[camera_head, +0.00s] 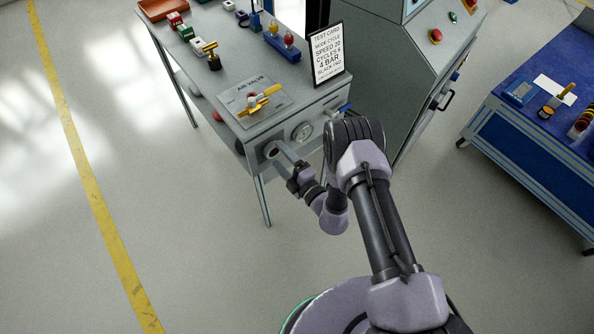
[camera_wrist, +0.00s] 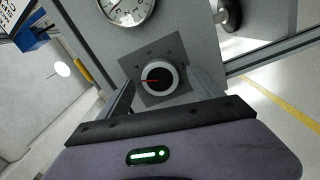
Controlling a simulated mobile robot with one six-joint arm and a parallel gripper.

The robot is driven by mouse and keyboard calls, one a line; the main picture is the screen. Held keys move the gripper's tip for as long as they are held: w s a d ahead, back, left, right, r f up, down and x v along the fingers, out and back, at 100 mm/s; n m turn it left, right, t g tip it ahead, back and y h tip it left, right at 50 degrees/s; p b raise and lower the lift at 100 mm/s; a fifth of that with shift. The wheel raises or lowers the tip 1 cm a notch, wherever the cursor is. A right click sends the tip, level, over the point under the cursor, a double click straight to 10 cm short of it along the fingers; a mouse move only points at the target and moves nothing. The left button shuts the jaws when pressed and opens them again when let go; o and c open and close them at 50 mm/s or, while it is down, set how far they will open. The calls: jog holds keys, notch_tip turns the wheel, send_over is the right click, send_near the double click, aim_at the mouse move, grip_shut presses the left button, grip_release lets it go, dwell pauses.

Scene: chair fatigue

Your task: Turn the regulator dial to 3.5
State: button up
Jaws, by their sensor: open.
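The regulator dial (camera_wrist: 153,84) is a dark round knob with a pale rim on a square grey plate. In the wrist view, its red pointer line points left. Its scale numbers are too small to read. In the head view, the dial (camera_head: 271,149) is on the front of the grey bench, partly covered by my gripper (camera_head: 283,157). My gripper is open, with a finger on either side of the dial in the wrist view (camera_wrist: 163,92). I cannot tell whether the fingers touch it. The pressure gauge (camera_head: 302,131) is right of the dial; its reading is unclear.
A test card (camera_head: 327,55) stands on the bench top, beside a yellow-handled air valve (camera_head: 258,101). A blue handle (camera_head: 345,108) sticks out at the bench's right front. A grey cabinet (camera_head: 385,70) and a blue workbench (camera_head: 540,125) stand to the right. The floor at left is clear.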

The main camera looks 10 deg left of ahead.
jog(key=p+v, duration=0.4)
jog(key=v, duration=1.1)
jog(key=shift+s+d+p, duration=0.25)
jog(key=shift+s+p, duration=0.05)
jog(key=shift+p, duration=0.1)
jog(key=shift+r, duration=0.1)
